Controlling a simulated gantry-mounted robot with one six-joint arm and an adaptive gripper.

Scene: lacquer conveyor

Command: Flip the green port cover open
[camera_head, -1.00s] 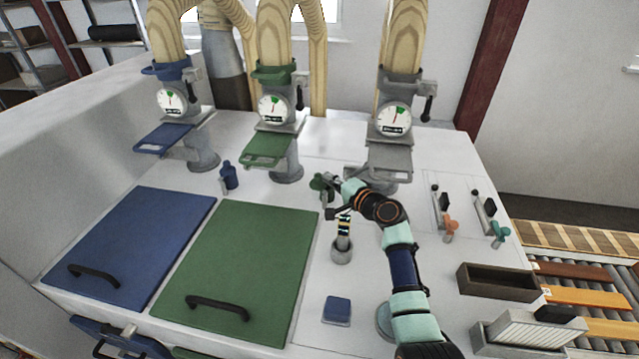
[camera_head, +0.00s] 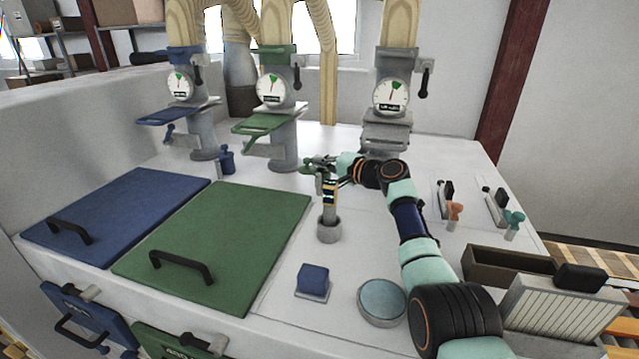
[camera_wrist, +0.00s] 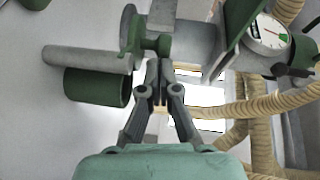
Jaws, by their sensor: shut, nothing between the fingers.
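The green flap plate (camera_head: 264,124) juts out flat below the gauge on the green-collared column (camera_head: 277,65). A large green lid (camera_head: 240,235) with a black handle lies closed and flat on the bench. I cannot tell from the picture which of these is the port cover. My gripper (camera_head: 325,172) is at a small green fitting (camera_head: 312,163) right of the column's foot. In the wrist view my gripper's closed fingertips (camera_wrist: 159,66) are close to a green fitting (camera_wrist: 150,36) and a grey bar (camera_wrist: 90,57); contact is unclear. The fingers hold nothing.
A blue column and blue lid (camera_head: 120,215) stand to the left. A grey column (camera_head: 388,125) stands behind my arm. A short post in a grey cup (camera_head: 329,231) is just below my gripper. A blue block (camera_head: 313,278) and a round disc (camera_head: 382,300) lie in front.

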